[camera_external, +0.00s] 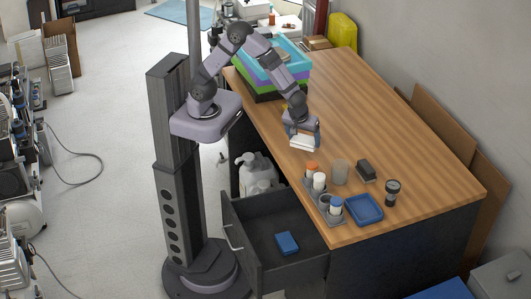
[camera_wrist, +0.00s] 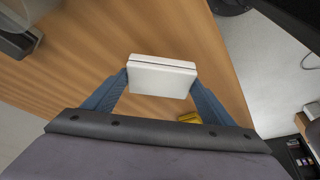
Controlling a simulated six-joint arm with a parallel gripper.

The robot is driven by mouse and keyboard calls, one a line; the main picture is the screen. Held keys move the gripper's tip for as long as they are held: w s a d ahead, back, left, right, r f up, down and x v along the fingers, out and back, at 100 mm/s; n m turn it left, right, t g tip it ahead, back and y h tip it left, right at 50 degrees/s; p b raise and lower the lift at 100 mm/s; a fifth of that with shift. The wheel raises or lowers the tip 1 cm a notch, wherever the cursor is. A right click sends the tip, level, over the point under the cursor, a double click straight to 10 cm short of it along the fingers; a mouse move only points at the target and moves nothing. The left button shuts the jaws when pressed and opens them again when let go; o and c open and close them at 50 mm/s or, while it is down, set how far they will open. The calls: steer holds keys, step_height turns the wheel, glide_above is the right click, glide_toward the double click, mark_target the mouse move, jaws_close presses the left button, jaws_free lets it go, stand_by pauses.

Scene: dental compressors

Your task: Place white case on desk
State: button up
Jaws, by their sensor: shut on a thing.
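The white case (camera_external: 302,143) is a small flat box with a dark seam. It is at the left part of the wooden desk (camera_external: 400,150) in the external view. My gripper (camera_external: 302,133) is above it with its fingers shut on its sides. In the wrist view the white case (camera_wrist: 162,77) sits between the two blue fingers of my gripper (camera_wrist: 161,82), with the desk surface (camera_wrist: 90,60) behind it. I cannot tell whether the case touches the desk or hangs just above it.
A holder with several bottles (camera_external: 325,200), a cup (camera_external: 340,172), a black block (camera_external: 366,171), a round gauge (camera_external: 392,190) and a blue tray (camera_external: 364,209) stand near the desk's front. Stacked crates (camera_external: 272,75) stand at the back left. An open drawer (camera_external: 265,225) holds a blue box (camera_external: 287,243).

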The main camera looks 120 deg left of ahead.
mark_target(303, 142)
steer(key=shift+f+p, duration=0.3)
steer(key=shift+f, duration=1.55)
steer(key=shift+f+b, duration=0.25)
steer(key=shift+b, duration=0.1)
steer(key=o, duration=1.1)
steer(key=shift+r, duration=0.1)
steer(key=shift+r+p, duration=0.15)
steer(key=shift+p, duration=0.15)
steer(key=shift+r, duration=0.15)
steer(key=b+v, duration=0.1)
steer(key=v, duration=1)
steer(key=shift+d+r+b, duration=0.15)
steer(key=shift+r+b, duration=0.15)
steer(key=shift+r, duration=0.05)
